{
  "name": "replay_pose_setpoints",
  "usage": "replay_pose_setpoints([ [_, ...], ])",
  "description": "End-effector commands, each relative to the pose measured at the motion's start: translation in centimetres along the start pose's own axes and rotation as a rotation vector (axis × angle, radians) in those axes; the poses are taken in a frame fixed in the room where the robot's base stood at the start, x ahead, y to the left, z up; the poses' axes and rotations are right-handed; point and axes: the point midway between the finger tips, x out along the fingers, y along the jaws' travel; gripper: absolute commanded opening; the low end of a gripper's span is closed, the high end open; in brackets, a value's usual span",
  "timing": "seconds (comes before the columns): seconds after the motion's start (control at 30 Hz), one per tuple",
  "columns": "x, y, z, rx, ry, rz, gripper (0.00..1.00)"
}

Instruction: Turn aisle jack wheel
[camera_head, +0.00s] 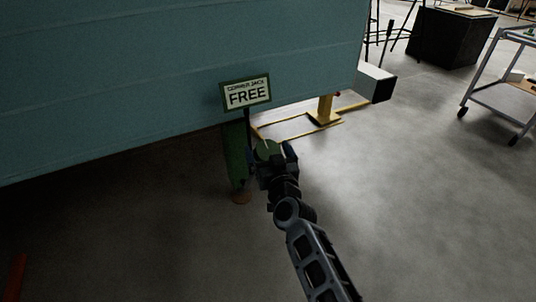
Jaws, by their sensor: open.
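A green corner jack (235,158) stands under the lower edge of the teal camper body, its foot on an orange-brown pad (241,197). A sign (247,93) reading "CORNER JACK FREE" is mounted above it on a dark post. My gripper (271,150) is open just right of the jack column. A round green part, perhaps the jack wheel (266,149), shows at the fingers. The gripper hides part of it, and I cannot tell whether the fingers touch it.
The teal camper wall (160,70) hangs low over the upper left. A yellow stand (324,110) with floor rails is behind the jack. A wheeled cart (500,85) and black box (447,36) stand at the upper right. The grey floor at right is clear.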

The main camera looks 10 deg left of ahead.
Motion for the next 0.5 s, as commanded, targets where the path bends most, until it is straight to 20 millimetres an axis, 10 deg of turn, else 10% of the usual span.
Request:
replay_pose_setpoints([
  [0.5, 0.59, 0.01, -0.03, 0.001, 0.0, 0.0, 0.86],
])
